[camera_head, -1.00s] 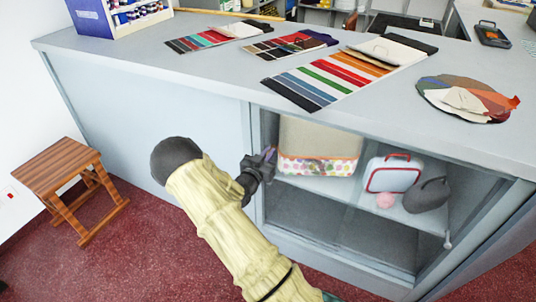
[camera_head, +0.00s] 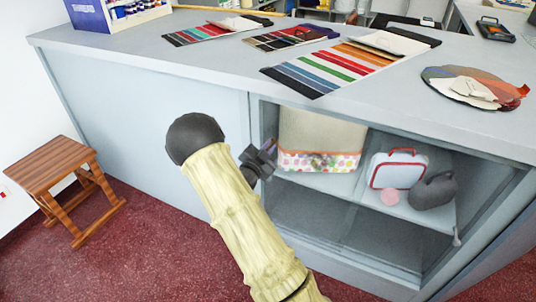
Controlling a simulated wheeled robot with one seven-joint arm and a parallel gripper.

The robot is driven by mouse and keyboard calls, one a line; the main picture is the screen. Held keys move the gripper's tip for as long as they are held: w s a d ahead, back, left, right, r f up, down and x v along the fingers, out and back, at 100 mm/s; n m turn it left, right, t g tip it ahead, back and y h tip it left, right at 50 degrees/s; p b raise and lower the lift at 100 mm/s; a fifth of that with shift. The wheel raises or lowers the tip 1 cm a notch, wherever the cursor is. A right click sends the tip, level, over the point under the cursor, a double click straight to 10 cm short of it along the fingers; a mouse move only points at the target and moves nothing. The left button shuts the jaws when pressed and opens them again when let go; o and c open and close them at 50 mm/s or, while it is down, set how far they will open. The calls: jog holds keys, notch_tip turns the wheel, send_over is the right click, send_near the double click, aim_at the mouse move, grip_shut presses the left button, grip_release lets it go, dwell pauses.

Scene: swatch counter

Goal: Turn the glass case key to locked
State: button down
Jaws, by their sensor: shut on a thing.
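The glass case (camera_head: 362,262) is the shelved compartment in the right part of the grey counter front. My gripper (camera_head: 268,153) is at the upper left edge of its opening, by the upright frame. It is shut on a small purple piece at its tips, which appears to be the key. The fingers and the dark wrist hide most of that piece and any lock behind it, so I cannot tell the key's angle. My pale arm comes up from the bottom of the view.
Behind the gripper, the case holds a dotted-edge bag (camera_head: 318,130), a red-trimmed white case (camera_head: 398,169) and a dark grey item (camera_head: 433,191). Swatch cards (camera_head: 325,72) lie on the countertop (camera_head: 215,68). A wooden stool (camera_head: 50,168) stands left on open red floor.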

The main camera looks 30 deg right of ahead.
jog(key=m+b, duration=0.3)
jog(key=b, duration=0.1)
jog(key=shift+f+m, duration=0.35)
jog(key=shift+m, duration=0.05)
jog(key=m+b, duration=0.3)
jog(key=b, duration=0.2)
jog(key=shift+f+m, duration=0.1)
jog(key=shift+m, duration=0.2)
jog(key=m+b, duration=0.3)
jog(key=b, duration=0.2)
jog(key=shift+r+m, duration=0.2)
jog(key=shift+m, duration=0.2)
jog(key=c, duration=1.6)
grip_release()
jog(key=shift+r, duration=0.1)
jog(key=shift+s+a, duration=0.1)
jog(key=p+v, duration=0.3)
jog(key=v, duration=1.4)
jog(key=shift+s+a, duration=0.1)
jog(key=shift+s, duration=0.05)
